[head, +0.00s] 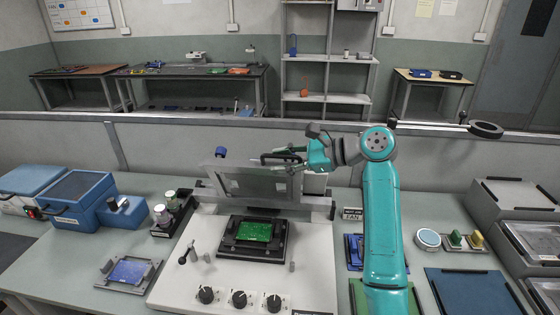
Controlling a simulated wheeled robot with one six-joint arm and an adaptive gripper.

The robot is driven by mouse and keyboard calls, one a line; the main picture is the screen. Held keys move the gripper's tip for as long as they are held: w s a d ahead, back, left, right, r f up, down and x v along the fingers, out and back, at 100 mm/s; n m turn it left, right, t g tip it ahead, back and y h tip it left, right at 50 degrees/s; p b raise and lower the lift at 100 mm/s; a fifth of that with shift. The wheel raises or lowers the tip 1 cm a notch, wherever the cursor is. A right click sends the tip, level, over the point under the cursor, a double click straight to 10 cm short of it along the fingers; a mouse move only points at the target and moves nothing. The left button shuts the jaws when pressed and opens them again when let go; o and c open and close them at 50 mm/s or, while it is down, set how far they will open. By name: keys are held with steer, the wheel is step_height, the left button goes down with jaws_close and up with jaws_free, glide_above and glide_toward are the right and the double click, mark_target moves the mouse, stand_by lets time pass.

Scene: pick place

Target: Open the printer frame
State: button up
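The printer frame (252,184) is a grey panel standing steeply raised at the back of the white printer base (180,284). A dark handle (268,157) is at its top edge. My gripper (289,158) is at the handle's right part, coming from the right. Its two fingers look spread, one above and one below the handle, with a gap between them; whether either finger touches the handle is unclear. A green circuit board (254,231) lies in a black holder (270,253) on the base, in front of the frame, uncovered.
Several black knobs (239,298) line the base's front, and a small lever (187,254) stands at its left. Blue boxes (78,197) and a rack of jars (166,229) are left. A round container (428,238) and grey trays (510,198) are right. A low partition (160,145) runs behind.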

steer(key=v, duration=1.1)
steer(key=shift+d, duration=0.1)
